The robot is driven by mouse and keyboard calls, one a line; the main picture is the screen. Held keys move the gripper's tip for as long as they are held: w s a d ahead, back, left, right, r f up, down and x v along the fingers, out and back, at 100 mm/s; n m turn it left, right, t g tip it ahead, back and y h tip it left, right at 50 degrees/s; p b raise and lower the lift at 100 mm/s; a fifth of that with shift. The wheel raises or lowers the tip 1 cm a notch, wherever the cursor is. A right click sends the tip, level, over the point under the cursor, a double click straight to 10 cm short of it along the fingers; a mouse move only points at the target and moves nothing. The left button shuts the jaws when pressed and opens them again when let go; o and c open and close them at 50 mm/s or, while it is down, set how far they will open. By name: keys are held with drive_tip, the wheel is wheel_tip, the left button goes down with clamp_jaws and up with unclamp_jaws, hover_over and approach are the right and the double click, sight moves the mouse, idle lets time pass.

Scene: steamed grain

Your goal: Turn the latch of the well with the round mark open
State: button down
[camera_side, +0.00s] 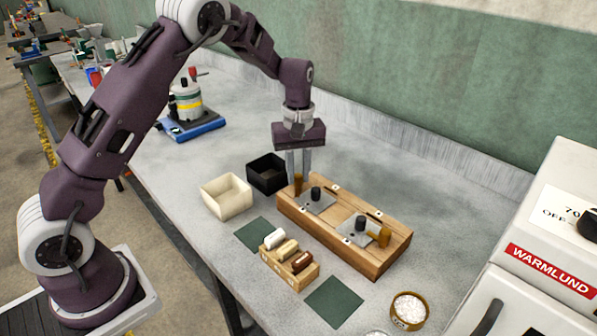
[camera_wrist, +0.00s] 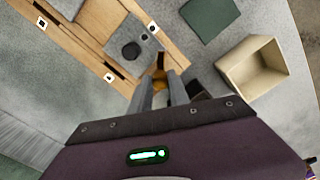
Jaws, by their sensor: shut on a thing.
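A wooden block (camera_side: 340,254) holds two wells, each under a grey plate with a black knob. The left plate (camera_side: 315,204) has an upright brown latch peg (camera_side: 298,184) by its left corner. The right plate (camera_side: 357,232) has a thicker brown latch (camera_side: 384,237) at its right side. My gripper (camera_side: 299,172) points down at the left end of the block, shut on the left latch peg. In the wrist view the peg (camera_wrist: 159,85) shows between my fingers, near the grey plate (camera_wrist: 131,45). Small white marks sit on the block; I cannot tell which is round.
A cream bin (camera_side: 226,197) and a black bin (camera_side: 267,173) stand left of the block. In front are a small rack (camera_side: 288,266) with several rolls, two green mats (camera_side: 333,301) and a bowl of white grains (camera_side: 409,309). A white appliance (camera_side: 545,240) stands at the right.

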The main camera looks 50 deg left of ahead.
sight(297, 175)
drive_tip(key=m, duration=0.4)
drive_tip(key=shift+m, duration=0.3)
drive_tip(key=shift+a+m, duration=0.1)
drive_tip(key=shift+m, duration=1.9)
drive_tip(key=c, duration=1.2)
unclamp_jaws()
drive_tip(key=shift+c, duration=0.2)
wheel_tip(297, 175, up, 7)
drive_tip(key=shift+r, duration=0.1)
